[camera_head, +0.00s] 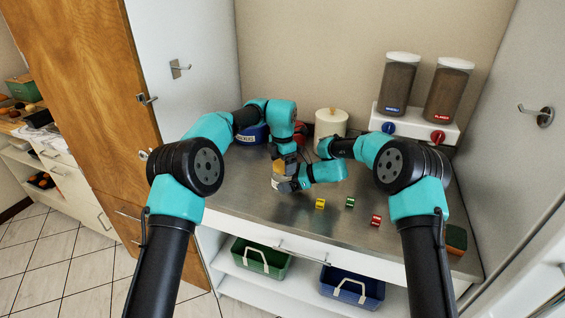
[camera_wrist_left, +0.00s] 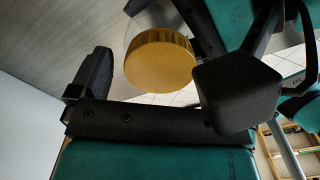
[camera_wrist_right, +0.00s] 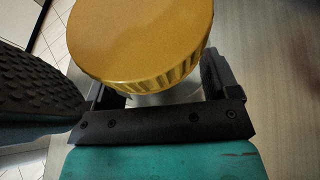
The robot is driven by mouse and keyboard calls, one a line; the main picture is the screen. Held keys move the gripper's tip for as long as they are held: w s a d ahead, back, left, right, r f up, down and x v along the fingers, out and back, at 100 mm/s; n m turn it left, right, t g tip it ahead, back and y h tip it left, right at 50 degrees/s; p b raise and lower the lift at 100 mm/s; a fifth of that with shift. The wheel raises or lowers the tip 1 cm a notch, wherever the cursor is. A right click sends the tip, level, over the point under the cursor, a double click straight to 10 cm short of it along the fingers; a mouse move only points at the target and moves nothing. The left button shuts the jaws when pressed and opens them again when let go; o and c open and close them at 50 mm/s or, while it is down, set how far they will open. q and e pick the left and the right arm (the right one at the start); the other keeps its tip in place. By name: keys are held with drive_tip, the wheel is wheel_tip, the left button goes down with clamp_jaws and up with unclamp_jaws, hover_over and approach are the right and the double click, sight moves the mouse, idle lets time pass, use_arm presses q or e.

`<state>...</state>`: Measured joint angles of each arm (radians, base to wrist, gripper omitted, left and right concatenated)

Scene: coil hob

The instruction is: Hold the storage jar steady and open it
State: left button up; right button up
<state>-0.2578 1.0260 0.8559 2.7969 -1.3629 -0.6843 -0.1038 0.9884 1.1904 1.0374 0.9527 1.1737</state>
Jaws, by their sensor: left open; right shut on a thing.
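The storage jar shows in the head view with its golden-yellow lid (camera_head: 280,166) and a pale body (camera_head: 277,184), partly covered by my grippers. My right gripper (camera_head: 295,184) is shut on the jar body, below the lid. In the right wrist view the ribbed lid (camera_wrist_right: 140,40) is large, with the clear body (camera_wrist_right: 165,96) between the fingers. My left gripper (camera_head: 284,157) is open, close above the lid. In the left wrist view the lid (camera_wrist_left: 160,66) lies between its spread fingers. Whether a left finger touches the lid cannot be told.
Behind the arms stand a blue container (camera_head: 250,136) and a cream canister (camera_head: 331,122). Two dispensers (camera_head: 398,83) stand at the back right. Small yellow (camera_head: 320,204), green (camera_head: 350,202) and red (camera_head: 376,220) blocks lie on the metal counter (camera_head: 285,222).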

use_arm(q)
drive_tip(key=shift+r, duration=2.3)
drive_tip(key=shift+c, duration=0.3)
drive_tip(key=m, duration=0.1)
drive_tip(key=r+m, duration=0.1)
drive_tip(key=m, duration=0.2)
drive_tip(key=shift+r+m, duration=0.3)
drive_tip(key=m, duration=0.2)
drive_tip(key=r+m, duration=0.1)
drive_tip(key=m, duration=0.2)
drive_tip(key=shift+r+m, duration=0.4)
drive_tip(key=shift+f, duration=4)
